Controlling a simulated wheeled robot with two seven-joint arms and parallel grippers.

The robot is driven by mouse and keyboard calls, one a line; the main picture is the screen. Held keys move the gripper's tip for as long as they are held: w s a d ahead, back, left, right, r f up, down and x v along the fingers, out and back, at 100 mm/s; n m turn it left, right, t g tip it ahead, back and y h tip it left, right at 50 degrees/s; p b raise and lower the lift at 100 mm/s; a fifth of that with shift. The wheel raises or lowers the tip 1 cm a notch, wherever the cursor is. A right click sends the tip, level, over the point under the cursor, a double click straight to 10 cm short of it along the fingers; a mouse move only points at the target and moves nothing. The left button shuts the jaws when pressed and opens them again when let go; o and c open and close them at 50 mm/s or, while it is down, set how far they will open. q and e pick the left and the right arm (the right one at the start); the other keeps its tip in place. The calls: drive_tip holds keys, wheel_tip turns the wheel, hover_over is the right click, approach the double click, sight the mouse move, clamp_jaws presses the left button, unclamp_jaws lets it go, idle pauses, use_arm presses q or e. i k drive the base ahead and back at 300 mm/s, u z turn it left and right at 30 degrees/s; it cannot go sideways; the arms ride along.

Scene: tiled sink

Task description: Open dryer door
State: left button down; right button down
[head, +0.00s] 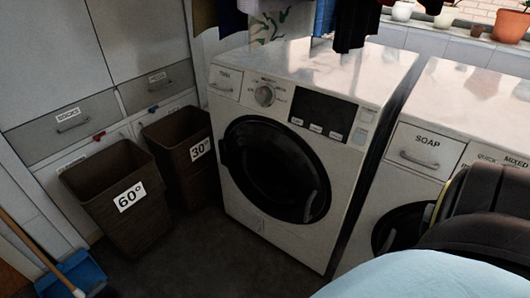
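A white front-loading machine (230,105) stands in the middle of the head view, with a dial, a dark display and a small drawer at its top left. I take it for the dryer, though its drawer label is too small to read. Its round black door (265,165) looks closed, and a curved handle (313,205) shows at the door's right side. A second white machine (450,100) with a drawer marked SOAP stands to its right; its dark round door is partly hidden. Neither of my grippers is in view.
Brown bins marked 60° (105,205) and 30° (177,165) stand left of the machine. A blue dustpan (75,272) lies at lower left. Clothes hang above. A dark shape and pale blue surface (420,278) fill the lower right. Dark floor before the machine is clear.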

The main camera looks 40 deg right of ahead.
sight(267, 173)
drive_tip(key=u, duration=0.8)
drive_tip(key=k, duration=0.9)
drive_tip(key=z, duration=1.65)
drive_tip(key=i, duration=0.45)
drive_tip(key=z, duration=0.1)
